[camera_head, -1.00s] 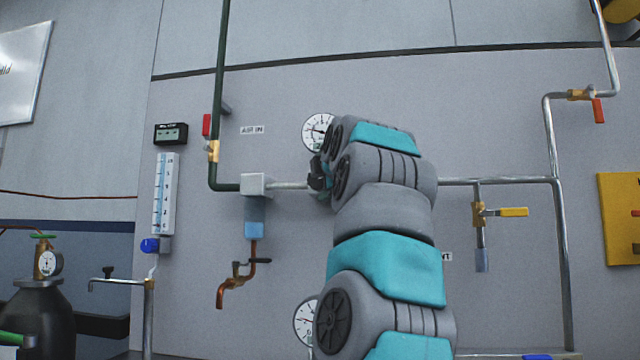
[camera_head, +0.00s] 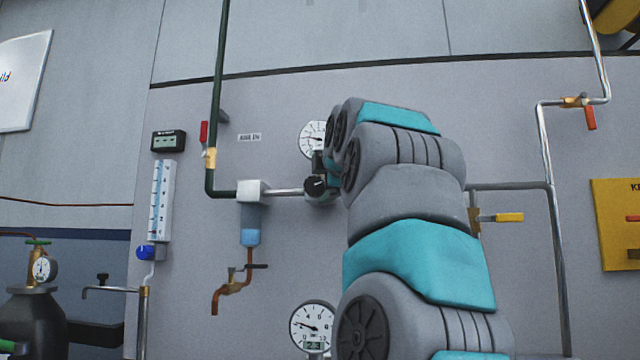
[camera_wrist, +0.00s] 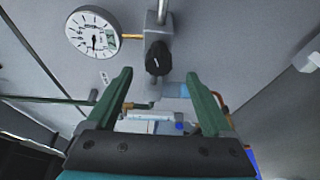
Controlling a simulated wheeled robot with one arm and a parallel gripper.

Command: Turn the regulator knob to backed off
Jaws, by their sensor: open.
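The regulator knob is black with a white mark and sits on the pipe line in the head view (camera_head: 316,187), just left of my arm. In the wrist view the knob (camera_wrist: 158,58) is near top centre, its white mark slanting. My gripper (camera_wrist: 159,76) is open, its two green fingers apart. The knob shows between and beyond the fingertips, with nothing held. I cannot tell how far off it is. A round gauge (camera_head: 313,139) is just above the knob, partly covered by my arm; it also shows in the wrist view (camera_wrist: 93,33).
A filter with a blue bowl (camera_head: 250,225) hangs left of the knob. A red-handled valve (camera_head: 204,132) is on the green pipe. Another gauge (camera_head: 312,326) is below. A yellow-handled valve (camera_head: 508,217) is right of my arm.

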